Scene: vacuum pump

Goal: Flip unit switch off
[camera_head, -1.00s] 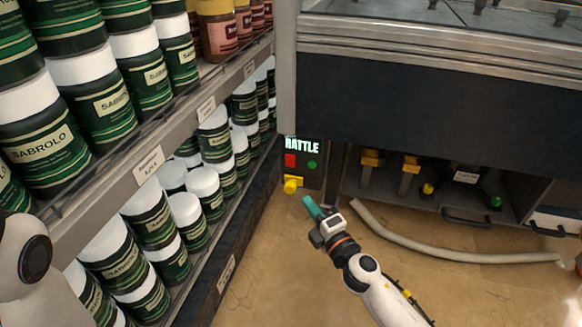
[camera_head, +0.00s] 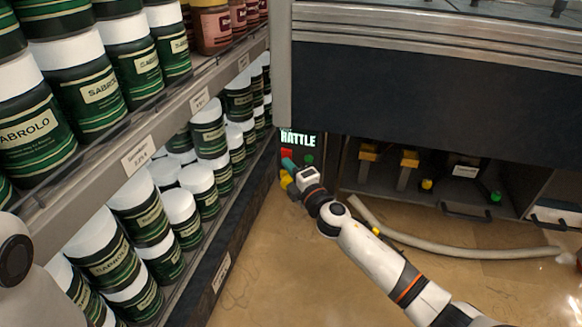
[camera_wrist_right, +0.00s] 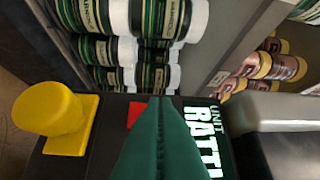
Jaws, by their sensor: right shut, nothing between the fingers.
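The unit's black control panel (camera_head: 300,170) is at the lower left of the machine and carries a glowing "RATTLE" label (camera_head: 298,139). In the head view it has a red part (camera_head: 287,153), a green part (camera_head: 308,159) and a yellow knob (camera_head: 285,181). My right gripper (camera_head: 287,163) is shut and empty, its teal fingers in front of the panel. In the right wrist view the fingers (camera_wrist_right: 160,101) partly cover the red part (camera_wrist_right: 135,112), with the yellow knob (camera_wrist_right: 55,118) to their left. I cannot tell whether they touch. My left gripper is out of view.
Shelves (camera_head: 190,107) of green-and-white jars stand close on the left. A pale hose (camera_head: 450,247) lies on the floor (camera_head: 290,270) at right. Several yellow-topped parts, including one post (camera_head: 367,160), stand in the open bay below the machine.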

